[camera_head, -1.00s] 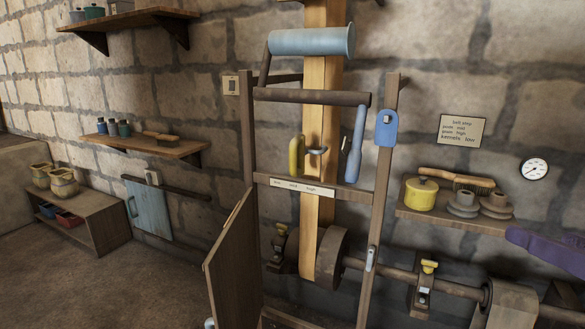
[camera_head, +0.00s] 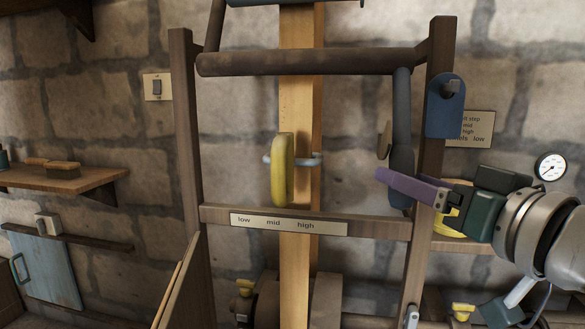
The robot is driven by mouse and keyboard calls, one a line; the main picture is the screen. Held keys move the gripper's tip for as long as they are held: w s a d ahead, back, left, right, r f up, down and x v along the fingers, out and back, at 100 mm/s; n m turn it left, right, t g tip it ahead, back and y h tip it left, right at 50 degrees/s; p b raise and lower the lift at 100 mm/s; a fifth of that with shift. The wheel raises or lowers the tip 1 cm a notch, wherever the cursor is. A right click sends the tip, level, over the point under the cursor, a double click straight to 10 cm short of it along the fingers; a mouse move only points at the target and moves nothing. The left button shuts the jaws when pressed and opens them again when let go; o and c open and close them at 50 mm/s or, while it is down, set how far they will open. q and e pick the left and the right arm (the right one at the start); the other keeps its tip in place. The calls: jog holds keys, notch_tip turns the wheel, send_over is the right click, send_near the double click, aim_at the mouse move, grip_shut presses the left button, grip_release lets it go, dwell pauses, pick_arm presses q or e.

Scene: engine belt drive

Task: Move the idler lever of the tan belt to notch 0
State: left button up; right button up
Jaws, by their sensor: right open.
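The tan belt (camera_head: 296,105) runs vertically through the middle of the wooden frame. A dark blue-grey lever (camera_head: 402,110) hangs at the frame's right side, with its thick grip at the bottom. A yellow handle (camera_head: 283,172) stands in front of the belt by a grey metal fork. No numbered notches are legible. My right gripper (camera_head: 384,177) comes in from the right, open. My left gripper is out of view.
A plate (camera_head: 288,224) reading low, mid, high is on the frame's crossbar below the yellow handle. A blue tag (camera_head: 444,105) hangs on the right post. A wooden door panel (camera_head: 178,290) stands at lower left. A gauge (camera_head: 550,167) is on the wall.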

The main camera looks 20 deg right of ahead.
jog(key=shift+w, duration=2.65)
grip_shut()
jog(key=shift+f, duration=0.1)
